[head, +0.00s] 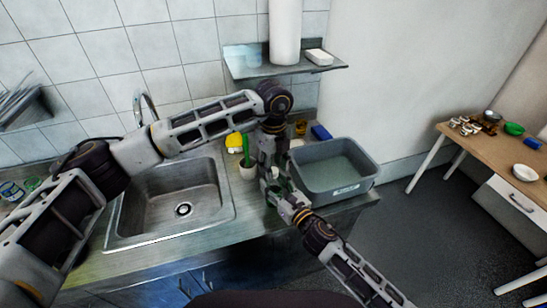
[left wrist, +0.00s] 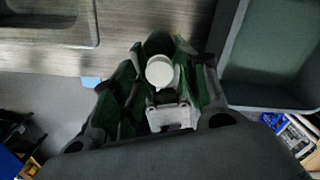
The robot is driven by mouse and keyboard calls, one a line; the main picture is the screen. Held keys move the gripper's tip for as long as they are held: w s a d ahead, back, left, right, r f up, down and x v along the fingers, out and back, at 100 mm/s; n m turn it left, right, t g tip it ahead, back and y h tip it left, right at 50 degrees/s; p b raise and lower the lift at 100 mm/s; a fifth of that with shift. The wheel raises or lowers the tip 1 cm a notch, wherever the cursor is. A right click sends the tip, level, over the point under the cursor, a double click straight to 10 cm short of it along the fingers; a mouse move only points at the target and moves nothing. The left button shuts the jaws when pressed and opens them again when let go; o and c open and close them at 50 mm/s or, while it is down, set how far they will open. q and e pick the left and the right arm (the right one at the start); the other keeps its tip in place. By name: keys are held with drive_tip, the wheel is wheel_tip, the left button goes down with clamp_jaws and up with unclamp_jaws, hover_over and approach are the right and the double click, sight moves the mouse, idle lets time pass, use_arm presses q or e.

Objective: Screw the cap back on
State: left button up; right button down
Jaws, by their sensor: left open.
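A white round cap (left wrist: 160,70) shows in the middle of the left wrist view, on or just above something dark green, probably a bottle (left wrist: 158,44). I cannot tell whether the cap is seated. My left gripper (head: 268,178) points down over the counter at the left edge of the grey bin; its jaws are open around the cap area. My right gripper (head: 283,196) reaches in from the lower right and meets the left one there. Its fingers are mostly hidden, so I cannot tell its grip. The bottle is hidden by the grippers in the head view.
The grey bin (head: 318,191) stands close to the right of the grippers. A sink (head: 140,214) lies to the left. A shelf (head: 246,72) hangs above; a wooden table (head: 497,152) stands far right.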

use_arm(q)
drive_tip(key=shift+f, duration=0.35)
clamp_jaws()
drive_tip(key=shift+m, duration=0.3)
